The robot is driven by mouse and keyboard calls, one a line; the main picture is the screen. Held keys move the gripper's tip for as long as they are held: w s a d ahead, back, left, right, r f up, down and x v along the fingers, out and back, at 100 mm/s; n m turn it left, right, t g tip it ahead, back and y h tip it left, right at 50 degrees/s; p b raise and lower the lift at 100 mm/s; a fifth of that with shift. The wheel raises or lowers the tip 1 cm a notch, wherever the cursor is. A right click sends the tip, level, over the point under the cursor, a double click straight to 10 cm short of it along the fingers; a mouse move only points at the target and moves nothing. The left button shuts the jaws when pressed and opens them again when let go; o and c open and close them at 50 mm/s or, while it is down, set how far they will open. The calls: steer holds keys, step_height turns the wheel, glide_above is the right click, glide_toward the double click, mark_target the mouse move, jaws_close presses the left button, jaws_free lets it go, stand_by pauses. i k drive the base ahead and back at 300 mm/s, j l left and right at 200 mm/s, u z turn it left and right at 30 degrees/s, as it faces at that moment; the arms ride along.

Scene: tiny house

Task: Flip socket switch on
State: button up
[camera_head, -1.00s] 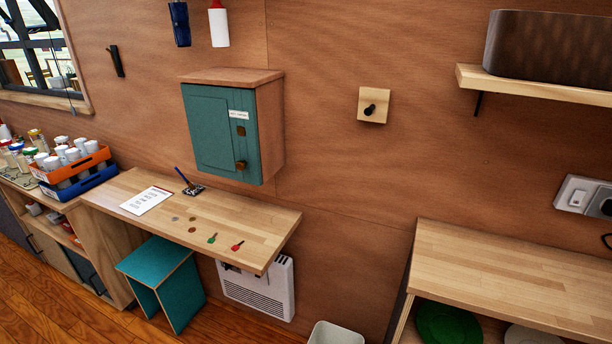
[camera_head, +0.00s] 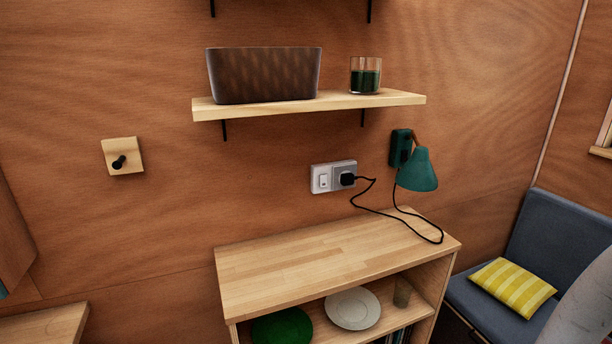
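The wall socket (camera_head: 343,173) is a pale double plate on the wood wall, above the wooden shelf unit. Its left half carries a small white rocker switch (camera_head: 323,181); its position is too small to tell. A black plug (camera_head: 348,179) sits in the right half, with a black cord running to the green wall lamp (camera_head: 417,172). My gripper is not in view.
A wall shelf (camera_head: 310,104) above the socket holds a dark brown basket (camera_head: 263,75) and a glass (camera_head: 365,76). The shelf unit's top (camera_head: 300,262) is bare except for the cord. A grey-blue seat with a yellow striped cushion (camera_head: 512,288) stands at right.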

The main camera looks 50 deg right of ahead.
mark_target(323, 178)
steer(key=z, duration=1.15)
steer(key=i+l+u, duration=0.1)
steer(key=i+l, duration=0.1)
steer(key=l, duration=0.05)
